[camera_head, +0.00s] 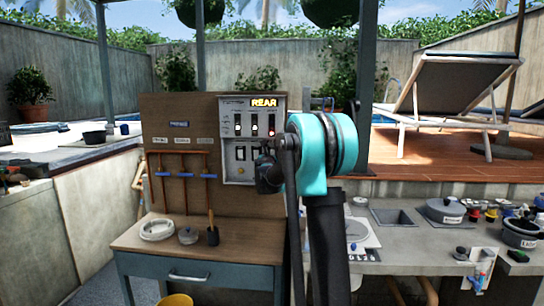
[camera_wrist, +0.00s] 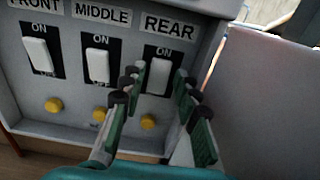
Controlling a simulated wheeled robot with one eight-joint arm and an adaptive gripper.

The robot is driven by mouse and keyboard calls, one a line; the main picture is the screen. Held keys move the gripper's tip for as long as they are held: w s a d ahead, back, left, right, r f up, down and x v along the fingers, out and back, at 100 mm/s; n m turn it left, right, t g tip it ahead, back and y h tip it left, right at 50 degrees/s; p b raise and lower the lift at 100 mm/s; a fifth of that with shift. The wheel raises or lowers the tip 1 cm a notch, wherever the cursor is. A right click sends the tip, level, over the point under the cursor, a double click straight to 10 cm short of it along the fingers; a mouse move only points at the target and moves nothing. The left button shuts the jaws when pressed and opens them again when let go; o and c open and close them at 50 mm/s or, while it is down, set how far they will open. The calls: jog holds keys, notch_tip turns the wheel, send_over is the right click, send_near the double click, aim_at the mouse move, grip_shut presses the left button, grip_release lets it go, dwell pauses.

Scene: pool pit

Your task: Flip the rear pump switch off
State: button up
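The rear pump switch (camera_wrist: 157,80) is a white rocker on a black plate under the REAR label, rightmost of three. An ON mark shows above it; its lower part is partly hidden by my fingers, and I cannot tell its position surely. My gripper (camera_wrist: 161,84) is open and empty, with its dark green fingers in front of the plate, one toward each side of the rocker. I cannot tell whether they touch it. In the head view my gripper (camera_head: 267,172) covers the lower right of the grey control panel (camera_head: 230,174). A lit REAR sign (camera_head: 264,102) shows on top.
The middle switch (camera_wrist: 98,66) and front switch (camera_wrist: 38,55) sit to the left. Yellow round knobs (camera_wrist: 100,116) lie below the switches. The panel is on a wooden board (camera_head: 160,105) with pipes and blue valves (camera_head: 182,175), above a bench (camera_head: 230,250).

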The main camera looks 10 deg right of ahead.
jog(key=shift+w+d, duration=0.1)
jog(key=shift+w, duration=0.25)
grip_shut()
jog(key=shift+d+f+t+h, duration=0.1)
jog(key=shift+f+t+h, duration=0.15)
jog(key=shift+t, duration=0.25)
jog(key=shift+f+t+h, duration=0.2)
jog(key=shift+t, duration=0.55)
jog(key=shift+f+t+h, duration=0.15)
jog(key=shift+t, duration=0.6)
